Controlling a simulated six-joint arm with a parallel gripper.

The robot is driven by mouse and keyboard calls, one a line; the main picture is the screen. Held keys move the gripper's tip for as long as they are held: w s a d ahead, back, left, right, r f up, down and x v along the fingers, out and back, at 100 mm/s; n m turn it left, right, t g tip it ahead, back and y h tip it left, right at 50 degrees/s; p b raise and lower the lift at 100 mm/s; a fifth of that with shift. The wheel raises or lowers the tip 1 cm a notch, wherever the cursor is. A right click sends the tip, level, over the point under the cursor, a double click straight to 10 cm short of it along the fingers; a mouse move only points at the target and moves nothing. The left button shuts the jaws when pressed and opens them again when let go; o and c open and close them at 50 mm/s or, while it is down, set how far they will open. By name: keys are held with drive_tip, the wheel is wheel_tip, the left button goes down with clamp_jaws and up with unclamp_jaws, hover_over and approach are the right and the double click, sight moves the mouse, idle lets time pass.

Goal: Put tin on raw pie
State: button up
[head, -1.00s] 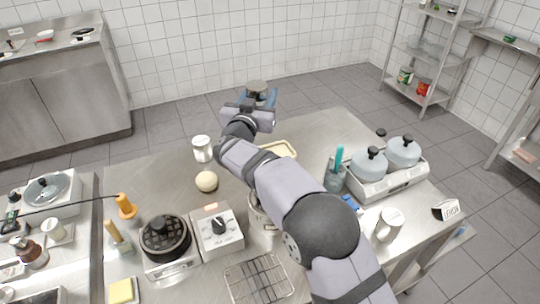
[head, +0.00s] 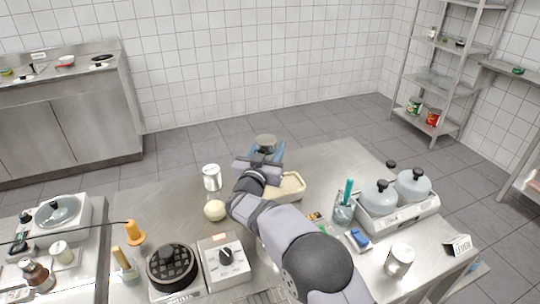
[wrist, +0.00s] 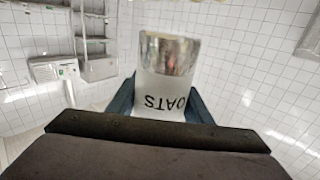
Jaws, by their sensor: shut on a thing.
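My gripper (head: 266,153) is shut on a tin (head: 265,141), above the far part of the steel table. In the wrist view the tin (wrist: 162,85) is white with a shiny metal end, and its lettering "OATS" appears upside down between my blue fingers. A pale, cream-coloured rectangular dish (head: 291,188), which looks like the raw pie, lies on the table just in front and to the right of my gripper. My arm hides part of its left side. The tin is apart from it.
A white canister (head: 212,178) and a pale round ball (head: 215,210) stand left of my arm. A utensil jar (head: 343,212) and lidded pots (head: 380,196) on a white appliance stand right. A waffle iron (head: 172,265) and dial box (head: 226,258) are in front.

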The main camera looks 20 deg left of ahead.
sight(270, 156)
drive_tip(key=shift+f, duration=1.55)
drive_tip(key=shift+f, duration=0.15)
drive_tip(key=o, duration=1.3)
drive_tip(key=shift+f, duration=0.1)
drive_tip(key=shift+o, duration=0.2)
drive_tip(key=shift+s, duration=0.1)
drive_tip(key=shift+s+d+b, duration=0.2)
drive_tip(key=shift+s+b, duration=0.05)
drive_tip(key=shift+s, duration=0.95)
drive_tip(key=shift+s+d+b, duration=0.15)
drive_tip(key=shift+s+b, duration=0.15)
drive_tip(key=shift+s, duration=0.9)
drive_tip(key=shift+s+d+b, duration=0.2)
drive_tip(key=shift+s+b, duration=0.05)
drive_tip(key=shift+s, duration=0.95)
